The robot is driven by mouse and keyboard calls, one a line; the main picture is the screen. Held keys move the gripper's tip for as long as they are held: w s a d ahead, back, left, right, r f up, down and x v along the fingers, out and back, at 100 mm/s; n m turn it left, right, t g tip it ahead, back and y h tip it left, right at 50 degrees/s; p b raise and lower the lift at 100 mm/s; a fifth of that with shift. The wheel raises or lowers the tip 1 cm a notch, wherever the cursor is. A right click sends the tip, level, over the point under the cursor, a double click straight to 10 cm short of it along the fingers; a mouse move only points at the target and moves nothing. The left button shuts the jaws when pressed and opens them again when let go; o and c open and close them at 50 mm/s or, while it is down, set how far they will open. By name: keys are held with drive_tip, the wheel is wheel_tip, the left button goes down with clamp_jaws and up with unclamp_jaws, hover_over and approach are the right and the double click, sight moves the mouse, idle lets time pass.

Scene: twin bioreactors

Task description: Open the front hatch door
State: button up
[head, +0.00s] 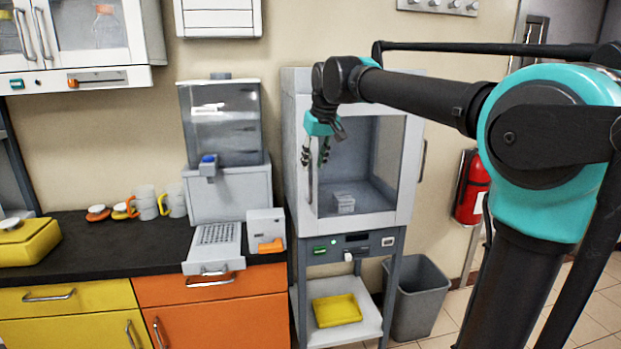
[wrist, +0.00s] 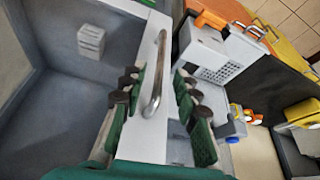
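The front hatch door (head: 354,220) is a white frame with a glass window on the tall white cabinet. It looks closed in the head view. A vertical metal bar handle (wrist: 155,75) is on its frame, at the door's left side in the head view. My gripper (head: 315,154) is in front of the door's left edge. In the wrist view my gripper (wrist: 158,78) is open, with one green finger on each side of the handle. Gaps show between the handle and both fingers. The fingers partly hide the handle in the head view.
A small white block (head: 344,203) is inside the cabinet. A counter (head: 100,245) with a dispenser (head: 222,120) and mugs stands to the left. A grey bin (head: 415,295) and red extinguisher (head: 470,187) are to the right. A yellow tray (head: 337,310) lies on the shelf below.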

sight(311, 173)
drive_tip(key=x, duration=0.6)
drive_tip(key=shift+w+f, duration=0.1)
drive_tip(key=shift+f, duration=0.15)
clamp_jaws()
